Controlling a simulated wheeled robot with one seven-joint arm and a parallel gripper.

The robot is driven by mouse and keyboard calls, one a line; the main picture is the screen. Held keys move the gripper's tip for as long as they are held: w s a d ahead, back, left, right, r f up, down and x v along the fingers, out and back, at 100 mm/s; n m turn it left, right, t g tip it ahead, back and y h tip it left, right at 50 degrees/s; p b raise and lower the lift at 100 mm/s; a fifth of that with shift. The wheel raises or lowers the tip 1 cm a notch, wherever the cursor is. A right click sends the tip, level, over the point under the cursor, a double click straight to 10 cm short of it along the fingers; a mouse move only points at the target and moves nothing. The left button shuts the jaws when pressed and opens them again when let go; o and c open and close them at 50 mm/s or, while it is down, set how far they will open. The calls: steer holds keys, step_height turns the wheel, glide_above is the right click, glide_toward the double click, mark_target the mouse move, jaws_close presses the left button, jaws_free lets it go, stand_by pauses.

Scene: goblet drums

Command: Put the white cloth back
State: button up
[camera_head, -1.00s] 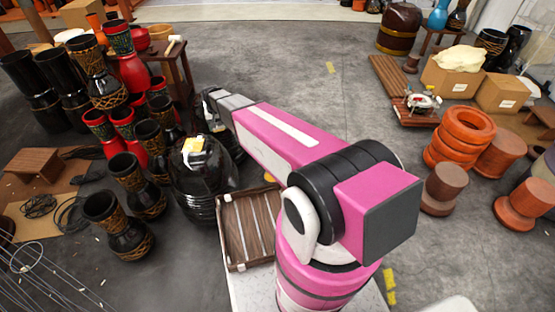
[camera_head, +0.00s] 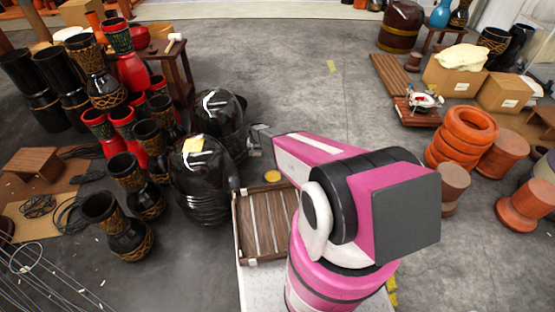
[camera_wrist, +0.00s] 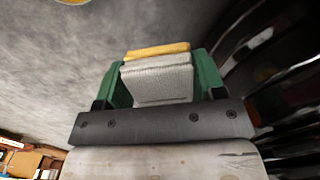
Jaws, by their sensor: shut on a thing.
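In the wrist view, my gripper (camera_wrist: 160,72) has green fingers shut on a pale grey-white folded cloth (camera_wrist: 158,82). A yellow strip (camera_wrist: 158,50) shows along the cloth's far edge; I cannot tell whether it belongs to the cloth. In the head view, my gripper's dark end (camera_head: 260,136) is just right of the rear black drum (camera_head: 216,122); its fingers and the cloth cannot be made out there. A yellow folded piece (camera_head: 193,146) lies on top of the front black drum (camera_head: 203,190).
A slatted wooden tray (camera_head: 237,238) beside my arm's base looks empty. A yellow disc (camera_head: 272,176) lies behind it and shows in the wrist view (camera_wrist: 72,1). Goblet drums (camera_head: 127,235) crowd the left; orange rings (camera_head: 455,152) stand right.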

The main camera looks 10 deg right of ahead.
steer(key=w+d+f, duration=0.1)
steer(key=d+f, duration=0.1)
steer(key=d, duration=0.1)
steer(key=w+d+f, duration=0.2)
steer(key=d+f, duration=0.1)
steer(key=d, duration=0.1)
steer(key=w+d+f, duration=0.2)
steer(key=d+f, duration=0.1)
steer(key=d, duration=0.1)
steer(key=shift+w+f, duration=0.15)
steer(key=shift+w, duration=0.05)
steer(key=shift+f, duration=1.9)
steer(key=shift+f, duration=0.2)
steer(key=o, duration=0.9)
steer(key=shift+c, duration=0.2)
steer(key=shift+r, duration=0.1)
step_height(320, 180, up, 12)
steer(key=s+r+n, duration=0.1)
steer(key=s+r, duration=1.7)
steer(key=r, duration=0.3)
steer(key=s+r+n, duration=0.1)
steer(key=s+r, duration=1.8)
steer(key=r, duration=0.2)
steer(key=shift+r, duration=0.4)
